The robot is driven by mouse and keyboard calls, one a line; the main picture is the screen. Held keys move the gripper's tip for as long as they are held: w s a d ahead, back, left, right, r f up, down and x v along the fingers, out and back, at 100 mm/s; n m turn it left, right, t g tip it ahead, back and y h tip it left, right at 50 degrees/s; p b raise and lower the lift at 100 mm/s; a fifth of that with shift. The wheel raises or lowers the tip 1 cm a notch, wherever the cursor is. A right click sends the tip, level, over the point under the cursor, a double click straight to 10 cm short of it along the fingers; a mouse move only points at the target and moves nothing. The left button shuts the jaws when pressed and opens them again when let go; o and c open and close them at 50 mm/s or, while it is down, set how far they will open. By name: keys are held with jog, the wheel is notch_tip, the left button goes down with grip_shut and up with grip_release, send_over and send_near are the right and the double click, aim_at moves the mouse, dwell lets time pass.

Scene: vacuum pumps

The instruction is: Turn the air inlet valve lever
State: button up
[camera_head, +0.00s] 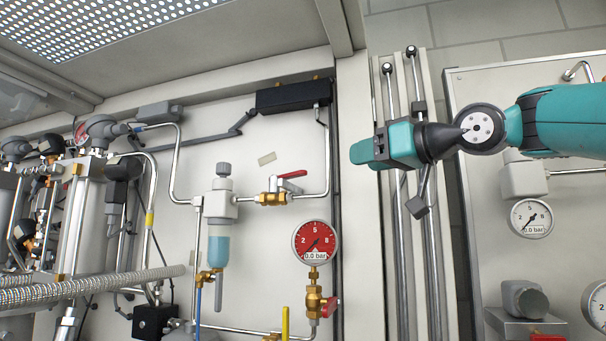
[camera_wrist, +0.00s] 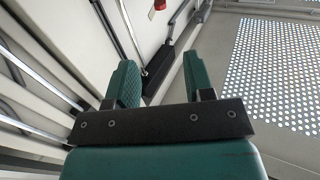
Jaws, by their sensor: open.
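A red lever (camera_head: 291,175) sits on a brass valve (camera_head: 270,198) in the pipe on the white panel, in the head view. It tilts slightly, with its free end up and to the right. A second red lever (camera_head: 329,306) is on a brass fitting under the red gauge. Which one is the air inlet lever is not labelled. A small red part shows at the top of the wrist view (camera_wrist: 158,10). My teal gripper (camera_head: 365,151) is right of the panel, apart from both levers. Its two fingers (camera_wrist: 157,76) are spread with nothing between them.
A red-faced gauge (camera_head: 315,242) and a filter bowl with blue fluid (camera_head: 218,248) are near the valve. A black box (camera_head: 294,96) is above it. Vertical pipes (camera_head: 430,240) run behind my gripper. A yellow lever (camera_head: 285,322) is at the bottom.

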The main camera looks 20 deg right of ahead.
aim_at(306, 172)
jog(key=p+x, duration=0.6)
jog(key=x, duration=0.9)
jog(key=shift+w+a+r, duration=0.1)
jog(key=shift+w, duration=0.1)
jog(key=shift+w+a+p, duration=0.25)
jog(key=shift+w+p, duration=0.15)
jog(key=shift+w, duration=0.2)
grip_shut()
